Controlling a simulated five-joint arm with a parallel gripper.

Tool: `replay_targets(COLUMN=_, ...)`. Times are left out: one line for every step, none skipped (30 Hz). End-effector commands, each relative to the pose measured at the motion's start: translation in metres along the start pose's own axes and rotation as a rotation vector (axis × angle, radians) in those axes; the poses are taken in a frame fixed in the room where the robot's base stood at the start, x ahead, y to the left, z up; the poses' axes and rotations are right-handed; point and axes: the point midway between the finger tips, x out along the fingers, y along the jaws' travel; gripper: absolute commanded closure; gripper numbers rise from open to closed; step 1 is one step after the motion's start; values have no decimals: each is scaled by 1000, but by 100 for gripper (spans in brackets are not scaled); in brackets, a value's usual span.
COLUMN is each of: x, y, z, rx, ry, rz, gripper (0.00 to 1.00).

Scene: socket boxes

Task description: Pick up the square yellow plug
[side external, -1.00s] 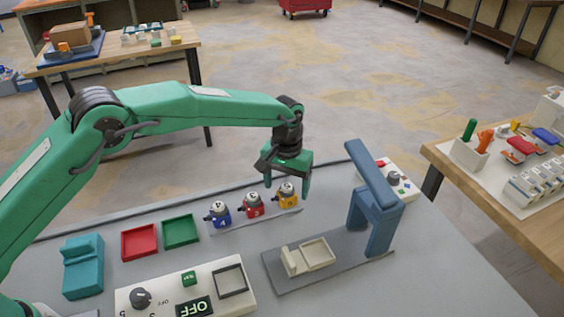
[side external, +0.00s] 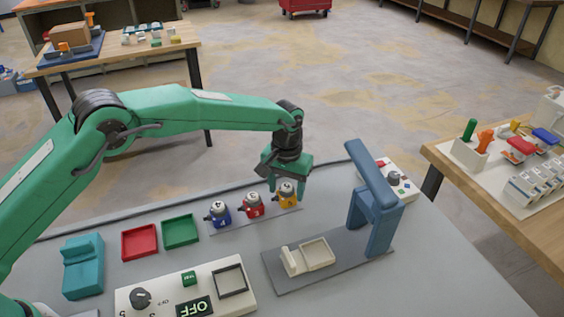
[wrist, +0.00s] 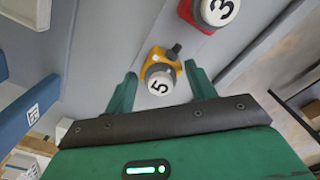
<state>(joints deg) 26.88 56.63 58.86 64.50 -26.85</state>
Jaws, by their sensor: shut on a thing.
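The yellow plug (side external: 287,198) has a squarish yellow body and a pale round top. It stands upright at the right end of a row of three on a grey strip. In the wrist view the yellow plug (wrist: 157,53) shows a "5" on its top and a dark side stub. My gripper (side external: 288,187) is down over it, with a finger on each side. In the wrist view my gripper (wrist: 161,80) is shut on the plug.
A red plug (side external: 252,206) stands close to the left, with a blue plug (side external: 219,215) beyond it. A blue stand (side external: 372,208) rises to the right. Red (side external: 139,242) and green (side external: 180,231) trays lie left. A cream socket (side external: 317,252) sits in front.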

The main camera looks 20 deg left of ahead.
Motion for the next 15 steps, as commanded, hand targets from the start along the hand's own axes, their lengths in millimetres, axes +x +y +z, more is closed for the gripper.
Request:
replay_targets(x=0, y=0, z=0, rx=0, ry=1, rz=0, gripper=71)
replay_targets(x=0, y=0, z=0, rx=0, ry=1, rz=0, gripper=71)
replay_targets(x=0, y=0, z=0, rx=0, ry=1, rz=0, gripper=71)
replay_targets(x=-1, y=0, z=0, rx=0, ry=1, rz=0, gripper=71)
replay_targets(x=-1, y=0, z=0, rx=0, ry=1, rz=0, gripper=71)
replay_targets(x=-2, y=0, z=0, rx=0, ry=1, rz=1, gripper=71)
replay_targets(x=-2, y=0, z=0, rx=0, ry=1, rz=1, gripper=71)
replay_targets(x=-4, y=0, z=0, rx=0, ry=1, rz=1, gripper=71)
replay_targets(x=-5, y=0, z=0, rx=0, ry=1, rz=1, gripper=71)
replay_targets(x=-7, y=0, z=0, rx=0, ry=1, rz=1, gripper=71)
replay_targets(x=-9, y=0, z=0, rx=0, ry=1, rz=1, gripper=71)
replay_targets(x=-12, y=0, z=0, rx=0, ry=1, rz=1, gripper=71)
replay_targets(x=-15, y=0, z=-1, rx=0, ry=2, rz=1, gripper=71)
replay_targets(x=-18, y=0, z=-1, rx=0, ry=3, rz=1, gripper=71)
replay_targets(x=-23, y=0, z=-1, rx=0, ry=4, rz=2, gripper=71)
